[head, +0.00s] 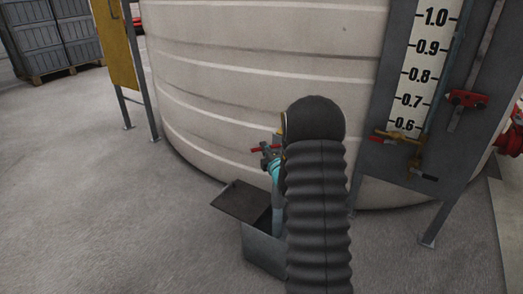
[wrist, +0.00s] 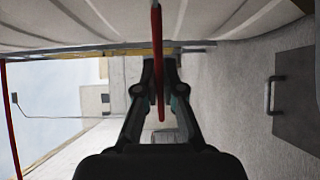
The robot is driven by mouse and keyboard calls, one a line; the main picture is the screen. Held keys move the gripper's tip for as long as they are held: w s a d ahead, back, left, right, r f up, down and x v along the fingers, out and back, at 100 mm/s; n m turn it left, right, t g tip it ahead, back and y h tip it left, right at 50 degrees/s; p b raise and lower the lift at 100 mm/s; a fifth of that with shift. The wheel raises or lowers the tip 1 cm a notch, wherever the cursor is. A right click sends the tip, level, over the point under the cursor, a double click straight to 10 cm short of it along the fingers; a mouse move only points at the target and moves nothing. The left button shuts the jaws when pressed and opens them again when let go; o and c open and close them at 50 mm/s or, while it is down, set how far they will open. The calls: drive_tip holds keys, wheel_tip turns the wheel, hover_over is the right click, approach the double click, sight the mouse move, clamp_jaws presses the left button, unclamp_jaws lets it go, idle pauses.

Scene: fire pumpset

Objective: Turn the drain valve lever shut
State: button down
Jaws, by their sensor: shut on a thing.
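The drain valve lever is a thin red bar (wrist: 156,30). In the wrist view it runs down from the top edge and passes between the fingers of my gripper (wrist: 160,68). The gripper is closed on it, with the lever's rounded end reaching back past the fingertips toward the palm. In the head view a small part of the red lever (head: 258,149) shows at the foot of the tank, just left of my dark ribbed arm. My gripper (head: 270,157) is there, small and partly hidden. The valve body is hidden or too small to make out.
The big beige tank (head: 240,80) fills the background. A grey box (head: 262,250) with its lid (head: 240,200) raised stands below the lever. At right is a level gauge board (head: 422,70) with another red lever (head: 467,99).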

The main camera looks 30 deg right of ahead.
drive_tip(key=c, duration=1.3)
unclamp_jaws()
drive_tip(key=s, duration=0.4)
drive_tip(key=s+a, duration=0.1)
drive_tip(key=s, duration=0.7)
drive_tip(key=shift+a, duration=0.2)
